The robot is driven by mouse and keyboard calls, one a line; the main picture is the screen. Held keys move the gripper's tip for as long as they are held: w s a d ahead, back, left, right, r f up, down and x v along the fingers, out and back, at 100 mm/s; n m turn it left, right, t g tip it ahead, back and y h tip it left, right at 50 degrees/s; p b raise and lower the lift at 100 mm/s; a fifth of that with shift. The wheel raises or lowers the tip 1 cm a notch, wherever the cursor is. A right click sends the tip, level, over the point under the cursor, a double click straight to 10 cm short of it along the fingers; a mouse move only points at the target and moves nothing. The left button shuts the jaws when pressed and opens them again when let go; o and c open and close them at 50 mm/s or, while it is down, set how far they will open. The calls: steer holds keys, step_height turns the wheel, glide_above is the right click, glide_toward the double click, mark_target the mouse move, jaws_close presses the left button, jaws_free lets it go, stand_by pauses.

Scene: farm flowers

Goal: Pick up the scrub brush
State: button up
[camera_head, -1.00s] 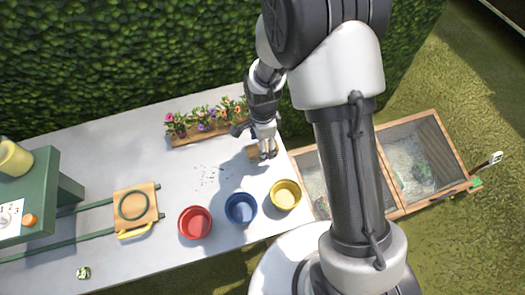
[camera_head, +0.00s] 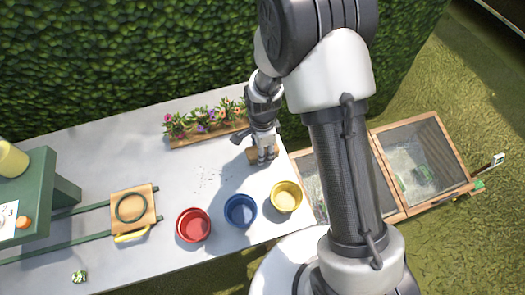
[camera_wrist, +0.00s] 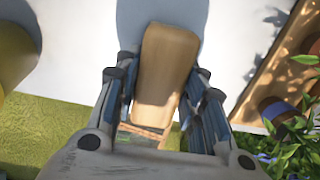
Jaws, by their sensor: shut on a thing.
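The scrub brush (camera_wrist: 165,72) shows in the wrist view as a pale wooden block between my gripper's fingers. Its bristles are hidden from me. In the head view a small brown part of the brush (camera_head: 252,154) shows beside the fingers, near the right end of the grey table. My gripper (camera_head: 264,157) points down over it and is shut on it, with a finger along each side in the wrist view (camera_wrist: 163,85). I cannot tell whether the brush still touches the table.
A flower planter (camera_head: 208,139) stands behind the brush. Yellow (camera_head: 286,197), blue (camera_head: 240,211) and red (camera_head: 193,225) bowls line the table's front. Dark specks (camera_head: 207,177) lie left of the brush. Wooden-framed boxes (camera_head: 420,165) stand beyond the table's right edge.

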steer(key=c, duration=0.3)
step_height(320, 180, up, 20)
steer(key=p, duration=0.6)
steer(key=o, duration=0.5)
steer(key=c, duration=0.3)
steer(key=shift+c, duration=0.2)
